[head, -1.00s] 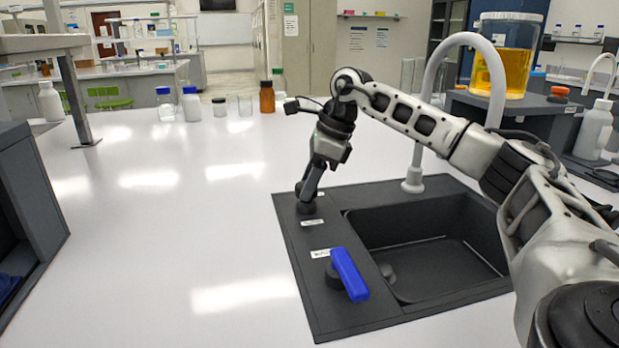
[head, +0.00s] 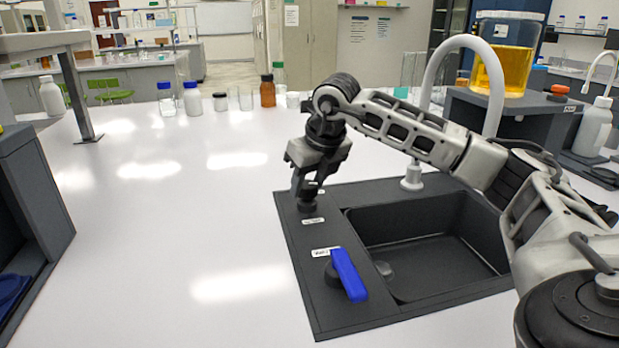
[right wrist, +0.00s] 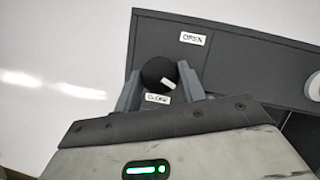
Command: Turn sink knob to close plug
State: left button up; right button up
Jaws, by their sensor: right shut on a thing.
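The dark sink (head: 330,318) is set in the white bench, with its basin on the right. A small round black knob (head: 307,207) stands on the sink's left rim toward the back. My right gripper (head: 306,195) reaches down to it from above and is shut on it. In the right wrist view the knob (right wrist: 157,70) sits between the two grey fingers, with a white mark on its lower right. A label reading OPEN (right wrist: 193,39) lies right of it and a label reading CLOSE (right wrist: 157,99) lies below it. My left gripper is out of view.
A blue lever (head: 348,275) stands on the front left rim, beside the basin. A white curved faucet (head: 411,178) rises behind the basin. Several bottles line the bench's back edge. The bench left of the sink is clear.

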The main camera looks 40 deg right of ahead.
jog(key=m+h, duration=0.1)
jog(key=m, duration=0.2)
jog(key=shift+a+m+p, duration=0.15)
jog(key=shift+m+p, duration=0.15)
jog(key=shift+m, duration=0.1)
jog(key=m+g+h, duration=0.1)
jog(key=m, duration=0.1)
jog(key=shift+w+m, duration=0.1)
jog(key=shift+m, duration=0.2)
jog(key=shift+r+m+g+h+p, duration=0.1)
jog(key=shift+m+g+h+p, duration=0.3)
jog(key=shift+m, duration=0.5)
jog(key=m+g+p, duration=0.1)
jog(key=m, duration=0.2)
jog(key=shift+w+a+m+h, duration=0.1)
jog(key=shift+m+h, duration=0.2)
jog(key=shift+m, duration=0.1)
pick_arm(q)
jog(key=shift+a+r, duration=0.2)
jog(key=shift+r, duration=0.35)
pick_arm(e)
jog(key=shift+m, duration=0.6)
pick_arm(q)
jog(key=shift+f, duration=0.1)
pick_arm(e)
jog(key=shift+g, duration=0.3)
jog(key=o, duration=1)
jog(key=shift+c, duration=0.2)
